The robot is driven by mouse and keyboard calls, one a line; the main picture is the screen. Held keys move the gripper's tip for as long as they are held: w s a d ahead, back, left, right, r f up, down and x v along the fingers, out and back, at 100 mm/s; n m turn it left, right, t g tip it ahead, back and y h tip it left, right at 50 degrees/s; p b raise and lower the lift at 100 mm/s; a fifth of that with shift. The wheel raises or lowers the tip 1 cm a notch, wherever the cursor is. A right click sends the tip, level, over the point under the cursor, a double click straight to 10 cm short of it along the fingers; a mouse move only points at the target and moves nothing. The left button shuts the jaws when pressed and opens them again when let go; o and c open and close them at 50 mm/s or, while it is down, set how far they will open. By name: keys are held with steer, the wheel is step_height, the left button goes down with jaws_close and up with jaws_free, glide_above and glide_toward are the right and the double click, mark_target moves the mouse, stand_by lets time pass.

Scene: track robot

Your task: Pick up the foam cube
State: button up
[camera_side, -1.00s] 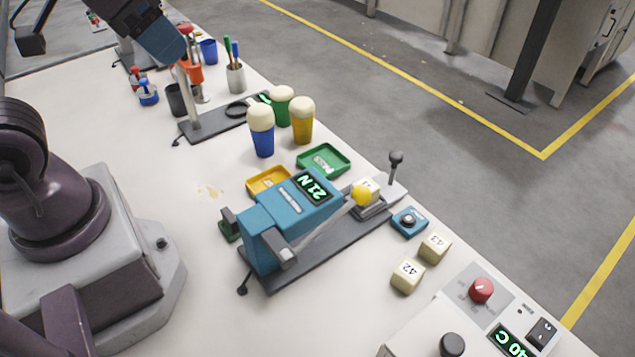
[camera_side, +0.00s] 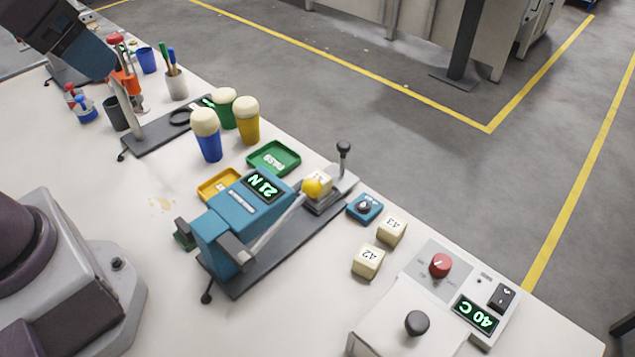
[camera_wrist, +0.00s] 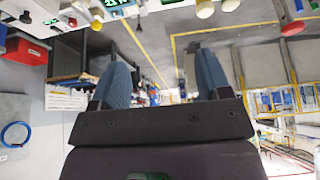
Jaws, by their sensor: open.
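Three cream cubes with printed numbers show in the side view. Cube 42 (camera_side: 368,261) and cube 43 (camera_side: 391,229) rest on the white table, close together. A third cube (camera_side: 321,178) sits in the blue press (camera_side: 237,218), partly hidden by its yellow ball. I cannot tell which one is the foam cube. My gripper (camera_wrist: 162,70) is open and empty in the wrist view, with its two blue fingers well apart. In the side view, a dark arm part with a blue end, seemingly mine, is at the upper left, far from the cubes.
A green tray (camera_side: 294,161) and a yellow tray (camera_side: 207,191) lie behind the press. Several foam-topped cups (camera_side: 209,148) stand beyond. A blue button box (camera_side: 364,208) is beside cube 43. A white unit with a red knob (camera_side: 440,264) stands right, near the table edge.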

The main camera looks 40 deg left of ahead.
steer(key=n+g, duration=0.6)
steer(key=n, duration=1.2)
glide_above(315, 176)
step_height(315, 176, down, 19)
step_height(315, 176, down, 13)
steer(key=shift+r, duration=0.1)
steer(key=shift+c, duration=0.2)
